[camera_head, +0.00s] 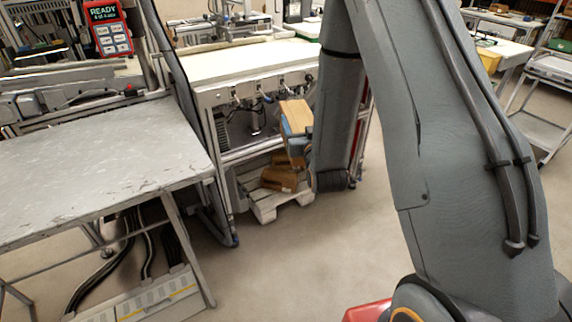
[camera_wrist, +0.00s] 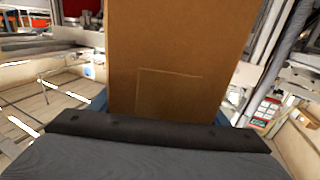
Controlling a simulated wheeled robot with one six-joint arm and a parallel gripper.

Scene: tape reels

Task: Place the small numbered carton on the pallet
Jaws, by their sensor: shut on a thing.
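A brown carton (camera_wrist: 180,50) fills the middle of the wrist view, close up, between the blue fingers of my gripper (camera_wrist: 172,108). No number shows on the face I see. In the head view the carton (camera_head: 296,116) is upright above the pallet (camera_head: 266,208), and my gripper (camera_head: 297,147) is shut on it, partly hidden by my arm. The pallet is a small pale wooden one on the floor, in front of the workbench. Other brown cartons (camera_head: 279,179) lie on the pallet below the held one.
A workbench (camera_head: 240,62) with a pale top stands behind the pallet. A scuffed grey table (camera_head: 90,165) stands at the left, with cables and a box under it. Open floor (camera_head: 300,260) lies in front of the pallet. A metal cart (camera_head: 540,105) is at the far right.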

